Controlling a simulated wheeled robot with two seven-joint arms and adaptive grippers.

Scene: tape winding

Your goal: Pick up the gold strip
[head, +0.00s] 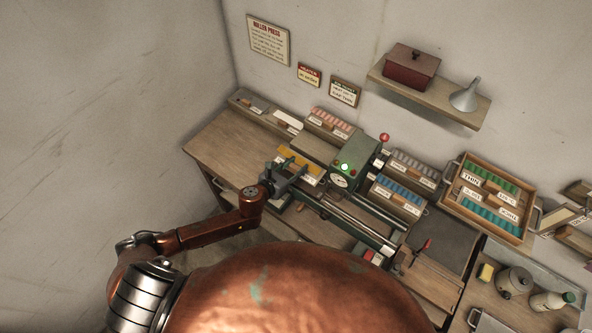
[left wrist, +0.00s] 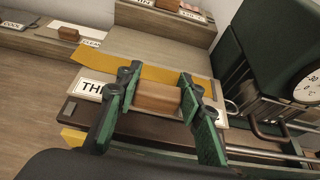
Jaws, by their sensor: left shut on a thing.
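The gold strip (head: 299,158) lies flat at the left part of the bench in the head view, just left of the green machine. In the left wrist view the gold strip (left wrist: 150,68) runs across behind a small wooden block (left wrist: 157,97). My left gripper (head: 283,183) is at the strip's near side. In the left wrist view its green fingers (left wrist: 157,95) are shut on the wooden block, one on each side. A white label starting "TH" (left wrist: 92,88) is partly hidden by the fingers. My right gripper is in neither view.
The green machine (head: 352,159) with a dial stands close to the right of my left gripper, with long rails (head: 350,215) in front. Trays of coloured pieces (head: 400,194) sit behind and right. Bare wooden bench (head: 222,150) lies to the left.

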